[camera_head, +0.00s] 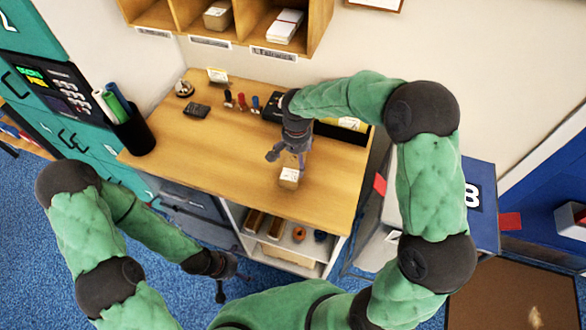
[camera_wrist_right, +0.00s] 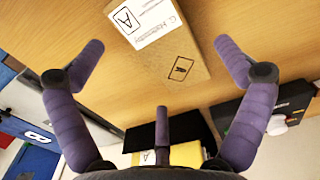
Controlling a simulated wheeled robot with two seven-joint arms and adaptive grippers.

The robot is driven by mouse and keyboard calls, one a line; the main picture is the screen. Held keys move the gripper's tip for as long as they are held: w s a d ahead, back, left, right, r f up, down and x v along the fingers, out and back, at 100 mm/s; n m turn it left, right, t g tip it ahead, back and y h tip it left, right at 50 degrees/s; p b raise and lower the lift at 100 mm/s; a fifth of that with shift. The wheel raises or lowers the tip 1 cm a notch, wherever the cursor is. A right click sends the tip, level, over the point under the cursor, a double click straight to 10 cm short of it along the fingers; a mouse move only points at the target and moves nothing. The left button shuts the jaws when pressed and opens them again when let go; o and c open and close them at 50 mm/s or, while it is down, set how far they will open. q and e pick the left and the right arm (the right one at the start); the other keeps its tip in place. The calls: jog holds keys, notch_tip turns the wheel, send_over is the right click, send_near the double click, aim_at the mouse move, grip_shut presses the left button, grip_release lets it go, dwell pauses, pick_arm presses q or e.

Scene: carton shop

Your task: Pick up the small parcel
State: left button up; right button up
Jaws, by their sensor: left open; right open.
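The small parcel (camera_head: 289,178) is a brown box with a white label, lying on the wooden counter (camera_head: 220,160) near its front edge. In the right wrist view the parcel (camera_wrist_right: 158,40) lies ahead of the fingers, its label marked with a boxed A. My right gripper (camera_head: 288,152) is above the counter just behind the parcel. Its purple fingers (camera_wrist_right: 160,62) are spread wide, with the parcel between and beyond their tips, not visibly touched. My left gripper (camera_head: 228,285) hangs low in front of the counter, empty, over the blue floor.
Stamps (camera_head: 241,101), a bell (camera_head: 184,89) and a black card reader (camera_head: 197,110) stand at the counter's back. A black holder with rolled tubes (camera_head: 133,132) is at its left end. Pigeonholes (camera_head: 250,41) hang above. The counter's left middle is clear.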

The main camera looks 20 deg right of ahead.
aim_at(297, 165)
notch_tip(297, 165, down, 5)
jog(key=shift+s+r+b, duration=0.1)
jog(key=shift+r+b, duration=0.05)
jog(key=shift+b, duration=0.25)
jog(key=c, duration=1.2)
jog(key=shift+r, duration=0.15)
jog(key=shift+r, duration=0.55)
jog(key=shift+c, duration=0.2)
jog(key=s+d+r+p, duration=0.2)
jog(key=s+d+r, duration=0.1)
jog(key=s+r, duration=0.8)
jog(key=s, duration=0.2)
jog(key=shift+s+r, duration=0.35)
jog(key=shift+r, duration=0.05)
